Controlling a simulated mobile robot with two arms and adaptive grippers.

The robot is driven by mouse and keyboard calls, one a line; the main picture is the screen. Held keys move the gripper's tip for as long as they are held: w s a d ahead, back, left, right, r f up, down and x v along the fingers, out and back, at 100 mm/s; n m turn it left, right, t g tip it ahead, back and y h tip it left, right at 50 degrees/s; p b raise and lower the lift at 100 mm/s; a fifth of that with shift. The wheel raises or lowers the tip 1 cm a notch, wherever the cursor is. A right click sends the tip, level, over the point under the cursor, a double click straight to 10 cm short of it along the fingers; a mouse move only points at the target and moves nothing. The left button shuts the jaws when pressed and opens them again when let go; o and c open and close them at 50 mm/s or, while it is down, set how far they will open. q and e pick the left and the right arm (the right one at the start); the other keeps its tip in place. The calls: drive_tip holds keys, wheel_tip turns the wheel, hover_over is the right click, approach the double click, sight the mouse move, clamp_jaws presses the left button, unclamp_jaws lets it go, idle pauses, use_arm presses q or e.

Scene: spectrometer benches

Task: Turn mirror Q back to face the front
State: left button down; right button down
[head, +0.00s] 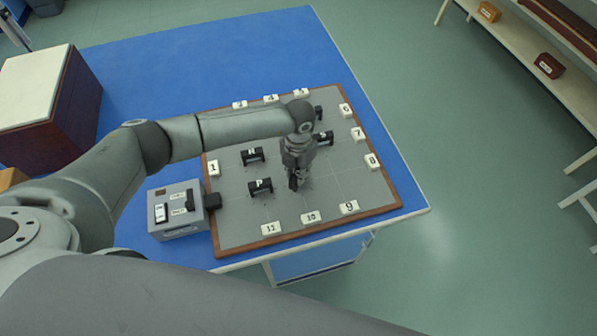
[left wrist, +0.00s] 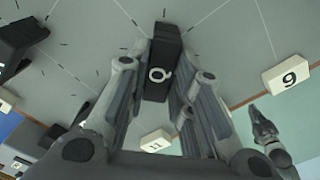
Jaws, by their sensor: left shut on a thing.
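Mirror Q is a small black block with a white letter Q. It shows best in the left wrist view (left wrist: 161,52), standing on the grey board (head: 237,228) between my left fingers. My left gripper (head: 295,182) points down at the board and is shut on mirror Q. In the left wrist view its two fingers (left wrist: 160,90) flank the block, with the Q label visible between them. In the head view the gripper hides most of mirror Q. What looks like my right gripper (left wrist: 265,133) shows small at the lower right of the left wrist view; its jaw state is unclear.
Other black mirrors stand close by: mirror P (head: 261,186), one behind it (head: 252,155), and one at the right (head: 324,138). Numbered white tags, such as 9 (head: 349,207) and 11 (head: 271,228), ring the board. A grey switch box (head: 176,222) stands left. The board's front right is clear.

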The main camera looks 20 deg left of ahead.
sight(298, 173)
use_arm(q)
drive_tip(key=m+b, duration=0.4)
drive_tip(key=b, duration=0.1)
drive_tip(key=shift+w+f+m, duration=0.1)
drive_tip(key=shift+f+m, duration=0.1)
drive_tip(key=shift+m, duration=0.2)
drive_tip(key=m+b, duration=0.2)
drive_tip(key=shift+r+b, duration=0.1)
drive_tip(key=shift+b, duration=0.2)
drive_tip(key=shift+r+m+b, duration=0.15)
drive_tip(key=shift+m+b, duration=0.15)
drive_tip(key=shift+m, duration=0.2)
drive_tip(key=c, duration=1.3)
unclamp_jaws()
wheel_tip(298, 173, up, 12)
